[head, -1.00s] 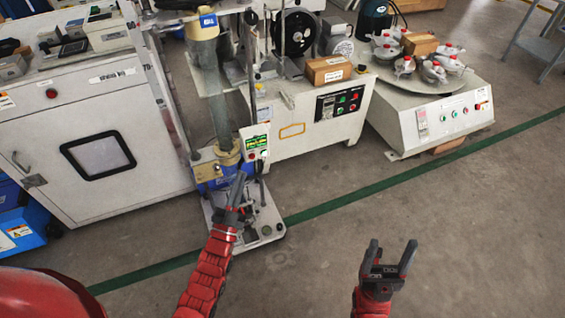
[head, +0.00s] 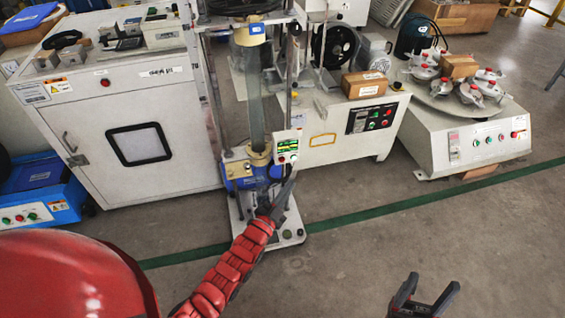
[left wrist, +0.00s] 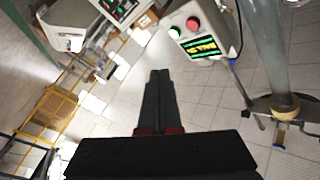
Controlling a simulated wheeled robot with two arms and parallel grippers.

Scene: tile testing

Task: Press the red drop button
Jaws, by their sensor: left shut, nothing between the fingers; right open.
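A small white control box (head: 288,146) with a green-lit display is fixed beside the upright tube of the drop tester. In the left wrist view the box (left wrist: 218,46) shows a red button (left wrist: 193,23) next to a green button (left wrist: 174,31). My left gripper (head: 289,182) is shut and empty, just below the box in the head view. In the left wrist view its closed fingertips (left wrist: 160,74) are apart from the box and below-left of the red button. My right gripper (head: 427,296) is open and empty at the bottom edge, partly cut off.
The tester's clear tube (head: 255,105) and metal base plate (head: 288,231) stand close to my left arm. A white cabinet (head: 85,165) is left; a machine with a round table (head: 465,140) is right. The floor (head: 460,235) in front is clear.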

